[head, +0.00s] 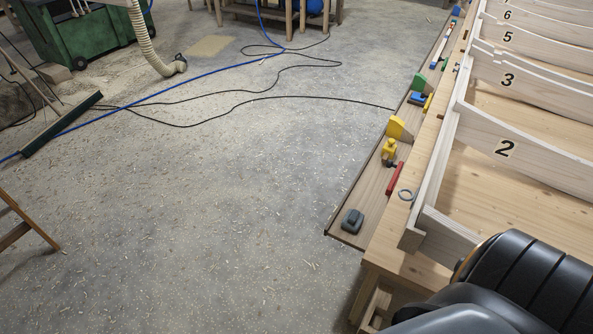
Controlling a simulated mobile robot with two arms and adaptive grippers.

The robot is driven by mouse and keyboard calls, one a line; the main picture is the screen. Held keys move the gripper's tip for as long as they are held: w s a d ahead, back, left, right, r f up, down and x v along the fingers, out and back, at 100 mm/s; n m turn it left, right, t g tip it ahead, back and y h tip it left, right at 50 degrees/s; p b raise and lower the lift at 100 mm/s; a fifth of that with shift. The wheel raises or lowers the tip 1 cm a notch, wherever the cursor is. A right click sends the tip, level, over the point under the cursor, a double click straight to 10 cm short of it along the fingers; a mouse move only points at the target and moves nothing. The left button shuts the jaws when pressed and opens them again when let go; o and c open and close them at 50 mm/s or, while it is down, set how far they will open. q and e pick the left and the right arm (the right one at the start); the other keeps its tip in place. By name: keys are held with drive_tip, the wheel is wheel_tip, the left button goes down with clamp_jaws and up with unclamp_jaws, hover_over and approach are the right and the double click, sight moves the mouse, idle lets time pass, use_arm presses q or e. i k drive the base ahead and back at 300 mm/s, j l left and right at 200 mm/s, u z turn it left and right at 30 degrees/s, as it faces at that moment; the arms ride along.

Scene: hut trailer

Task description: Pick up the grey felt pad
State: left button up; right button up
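A small dark grey block-like piece (352,221) lies at the near end of a narrow brown ledge (370,205) along the left side of the wooden workbench. It may be the grey felt pad, but its material is too small to tell. Nothing touches it from above. No other grey pad is clear in the head view. Neither of my grippers shows in the head view; only dark rounded parts that look like mine fill the bottom right corner.
Farther along the ledge lie a red-handled tool (394,178), a yellow piece (389,150) and several coloured items. Numbered wooden dividers (520,150) stand on the right. The floor left is open, with shavings, a broom (62,124) and cables.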

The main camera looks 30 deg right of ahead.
sight(352, 221)
drive_tip(key=i+j, duration=0.1)
drive_tip(key=i, duration=0.9)
drive_tip(key=i+z, duration=0.25)
drive_tip(key=z, duration=0.2)
drive_tip(key=i+z, duration=0.3)
drive_tip(key=z, duration=0.15)
drive_tip(key=i+j+z, duration=0.15)
drive_tip(key=z, duration=0.3)
drive_tip(key=i+j+z, duration=0.25)
drive_tip(key=z, duration=0.2)
